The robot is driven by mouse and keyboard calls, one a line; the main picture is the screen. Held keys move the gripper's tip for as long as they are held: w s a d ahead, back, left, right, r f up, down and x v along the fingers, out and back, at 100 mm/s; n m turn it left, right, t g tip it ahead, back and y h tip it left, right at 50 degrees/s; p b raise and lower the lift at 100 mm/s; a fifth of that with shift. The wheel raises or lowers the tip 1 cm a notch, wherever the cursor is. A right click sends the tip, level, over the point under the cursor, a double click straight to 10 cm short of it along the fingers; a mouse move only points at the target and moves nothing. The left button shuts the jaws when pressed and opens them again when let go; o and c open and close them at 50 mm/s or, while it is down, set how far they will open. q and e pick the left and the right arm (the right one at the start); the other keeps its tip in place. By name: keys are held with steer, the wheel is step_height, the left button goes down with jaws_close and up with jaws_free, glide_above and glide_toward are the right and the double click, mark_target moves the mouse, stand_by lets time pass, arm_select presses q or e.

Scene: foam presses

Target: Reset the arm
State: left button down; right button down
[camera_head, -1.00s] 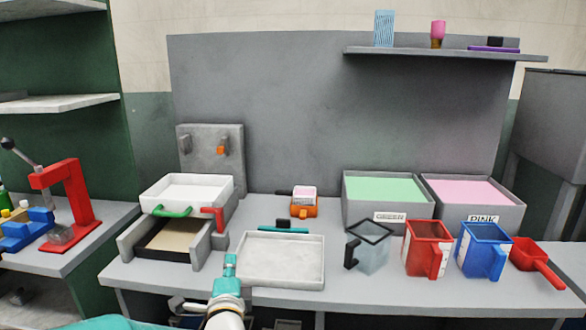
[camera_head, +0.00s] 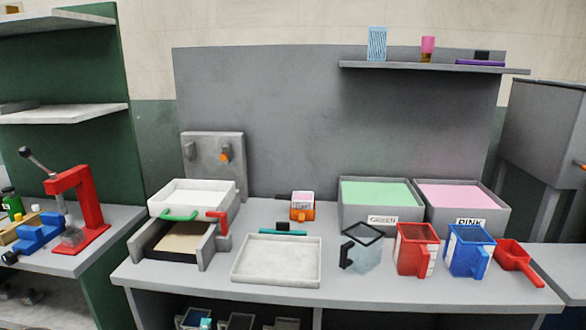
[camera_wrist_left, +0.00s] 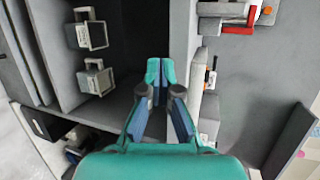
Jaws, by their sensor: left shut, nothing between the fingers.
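My left gripper shows in the left wrist view (camera_wrist_left: 161,70) with its teal fingers together and nothing between them. In the head view only a small teal tip of it (camera_head: 205,323) shows at the bottom edge, below the front of the bench (camera_head: 400,285), in front of the lower shelf. The rest of that arm is out of the head view. My right gripper is in neither view.
On the bench are a white press box (camera_head: 192,195) with a green handle, an empty white tray (camera_head: 277,260), a clear jug (camera_head: 363,250), a red jug (camera_head: 413,250), a blue jug (camera_head: 466,250) and a red scoop (camera_head: 513,256). Small containers (camera_head: 238,322) stand below the bench.

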arm_select(q)
steer(key=s+d+f+n+g+h+p, duration=0.3)
steer(key=s+f+n+g, duration=0.35)
steer(key=s+f, duration=0.9)
steer(key=s+d+f+n+g+h, duration=0.2)
steer(key=s+n+g, duration=0.1)
steer(key=s+n, duration=0.3)
steer(key=s+d+f+n+g+h, duration=0.1)
steer(key=s+d+f+n+g, duration=0.2)
steer(key=s+n, duration=0.3)
steer(key=shift+s+d+n+g+h, duration=0.4)
steer(key=shift+s+g, duration=0.15)
steer(key=shift+s, duration=2.05)
